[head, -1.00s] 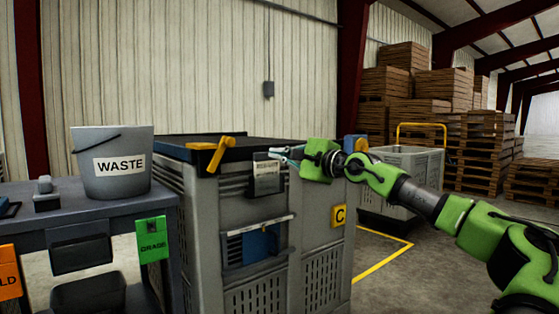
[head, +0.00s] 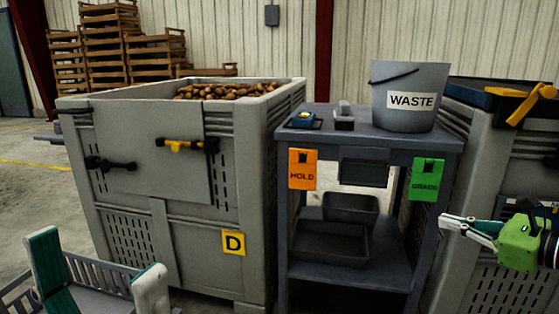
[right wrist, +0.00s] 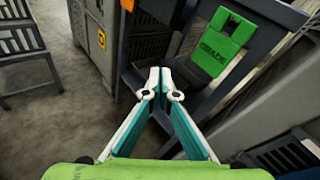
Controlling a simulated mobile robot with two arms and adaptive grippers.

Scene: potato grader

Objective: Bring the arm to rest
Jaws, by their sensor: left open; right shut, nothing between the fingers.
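My right gripper (head: 444,222) is at the right of the head view, its fingers pointing left, in front of the right-hand crate and right of the workbench. It is shut and empty. In the right wrist view its closed fingertips (right wrist: 160,77) show below the green GRADE tag (right wrist: 222,42), apart from it. My left gripper (head: 97,257) is at the bottom left of the head view, in front of the potato crate. Its two fingers are spread wide with nothing between them. Much of both arms is out of view.
Crate D (head: 150,215), holding potatoes (head: 225,90), stands left. The workbench (head: 340,135) carries the WASTE bucket (head: 408,95), with HOLD (head: 303,170) and GRADE tags on its front. Another crate (head: 478,170) with a yellow handle stands right. Wooden crates (head: 110,45) are stacked behind.

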